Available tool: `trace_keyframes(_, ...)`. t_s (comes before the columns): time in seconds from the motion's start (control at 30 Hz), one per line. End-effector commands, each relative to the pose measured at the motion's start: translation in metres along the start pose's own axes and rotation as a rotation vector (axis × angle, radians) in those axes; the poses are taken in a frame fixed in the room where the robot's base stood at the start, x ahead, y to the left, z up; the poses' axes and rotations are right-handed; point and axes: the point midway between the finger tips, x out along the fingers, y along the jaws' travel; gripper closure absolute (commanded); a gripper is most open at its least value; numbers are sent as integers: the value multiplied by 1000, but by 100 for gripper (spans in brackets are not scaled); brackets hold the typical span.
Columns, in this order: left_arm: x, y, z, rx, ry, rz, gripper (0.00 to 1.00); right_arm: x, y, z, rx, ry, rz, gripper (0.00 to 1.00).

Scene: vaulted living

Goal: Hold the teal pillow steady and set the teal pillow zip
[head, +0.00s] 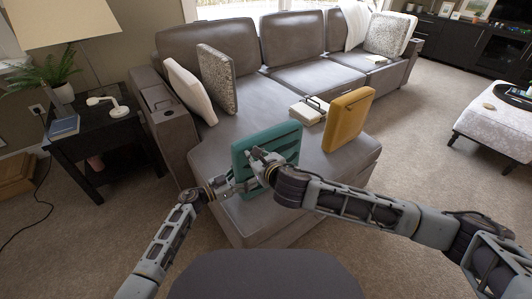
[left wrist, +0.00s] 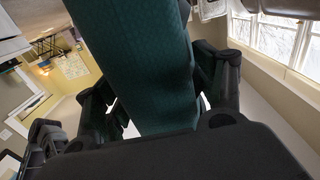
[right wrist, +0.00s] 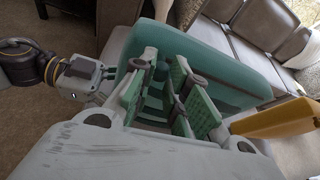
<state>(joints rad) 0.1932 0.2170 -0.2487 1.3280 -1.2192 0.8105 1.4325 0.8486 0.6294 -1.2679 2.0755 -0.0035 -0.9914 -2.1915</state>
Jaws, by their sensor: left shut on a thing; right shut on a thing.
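The teal pillow (head: 284,137) stands upright on the front of the grey sofa seat. My left gripper (head: 236,185) is shut on the pillow's lower left edge. In the left wrist view the teal pillow (left wrist: 150,60) runs between its two fingers. My right gripper (head: 259,160) is at the pillow's near face. In the right wrist view the right gripper (right wrist: 157,90) has its green-padded fingers close around a small teal part, which looks like the teal pillow zip (right wrist: 155,88). The fingers hide most of that part. The pillow (right wrist: 235,75) rises behind them.
A mustard pillow (head: 347,119) stands right of the teal one, with a white box-like item (head: 306,112) behind. The grey sofa (head: 250,100) carries more pillows. A dark side table (head: 95,135) is at the left.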

Motion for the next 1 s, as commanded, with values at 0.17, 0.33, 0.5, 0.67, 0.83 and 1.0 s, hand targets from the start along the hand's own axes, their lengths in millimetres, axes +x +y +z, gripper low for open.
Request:
trace_keyframes(0.17, 1, 1, -1, 1, 1, 2, 71, -1, 9, 0, 0, 2, 3, 100)
trace_keyframes(0.33, 1, 1, -1, 1, 1, 1, 71, -2, 11, 0, 1, 1, 6, 100)
trace_keyframes(0.5, 2, 1, -1, 1, 1, 1, 71, -2, 13, 0, 1, 0, 10, 82)
trace_keyframes(0.67, 2, 1, -1, 1, 1, 1, 71, -2, 12, 1, 1, 0, 10, 62)
trace_keyframes(0.83, 1, 1, -1, 1, 1, 1, 71, -2, 10, 1, 0, 0, 5, 60)
trace_keyframes(1.0, 1, 0, 0, 0, 1, 1, 71, -2, 9, 1, 0, 0, 2, 60)
